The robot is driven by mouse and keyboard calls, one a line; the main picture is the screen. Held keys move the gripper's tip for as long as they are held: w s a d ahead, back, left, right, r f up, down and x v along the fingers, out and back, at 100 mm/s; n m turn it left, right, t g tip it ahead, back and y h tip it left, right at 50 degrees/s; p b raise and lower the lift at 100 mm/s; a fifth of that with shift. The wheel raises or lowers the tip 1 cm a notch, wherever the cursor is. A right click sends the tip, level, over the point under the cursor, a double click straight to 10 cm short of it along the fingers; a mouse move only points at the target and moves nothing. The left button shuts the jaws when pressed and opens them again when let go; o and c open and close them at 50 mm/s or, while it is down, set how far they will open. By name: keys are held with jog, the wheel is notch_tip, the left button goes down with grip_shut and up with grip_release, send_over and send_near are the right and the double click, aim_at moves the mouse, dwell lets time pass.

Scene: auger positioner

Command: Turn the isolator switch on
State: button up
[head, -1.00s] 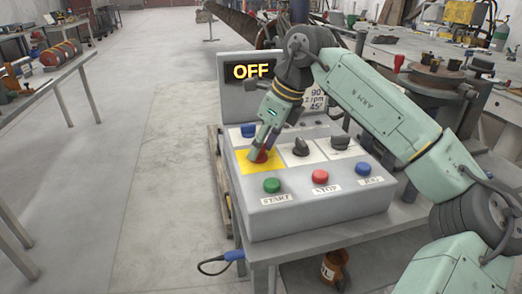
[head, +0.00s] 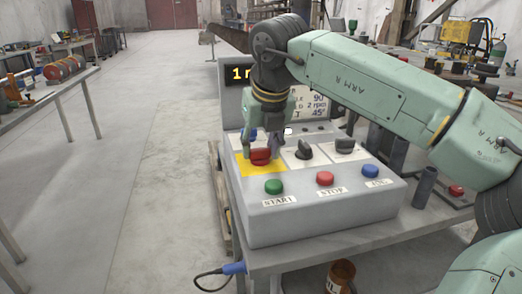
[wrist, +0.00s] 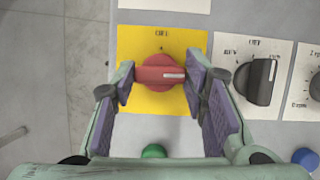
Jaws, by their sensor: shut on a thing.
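The isolator switch (head: 261,158) is a red rotary knob on a yellow plate at the left of the grey control box. In the wrist view the red knob (wrist: 152,74) has its grip bar lying crosswise, with the white mark pointing right. My gripper (head: 262,150) points down over it and is shut on it, one purple-padded finger at each end of the bar; the wrist view shows both fingers (wrist: 160,88). The display (head: 238,74) shows yellow characters starting with "1", the rest hidden behind my arm.
Two black knobs (head: 303,150) (head: 344,145) sit to the right of the switch. A green START button (head: 273,187), a red STOP button (head: 324,179) and a blue button (head: 369,171) line the front. Open floor lies left.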

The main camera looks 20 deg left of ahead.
jog(key=shift+m, duration=0.5)
jog(key=o, duration=1.2)
jog(key=shift+c, duration=0.2)
jog(key=shift+r, duration=0.1)
jog(key=v, duration=1.2)
jog(key=shift+s+a, duration=0.2)
jog(key=shift+s, duration=0.05)
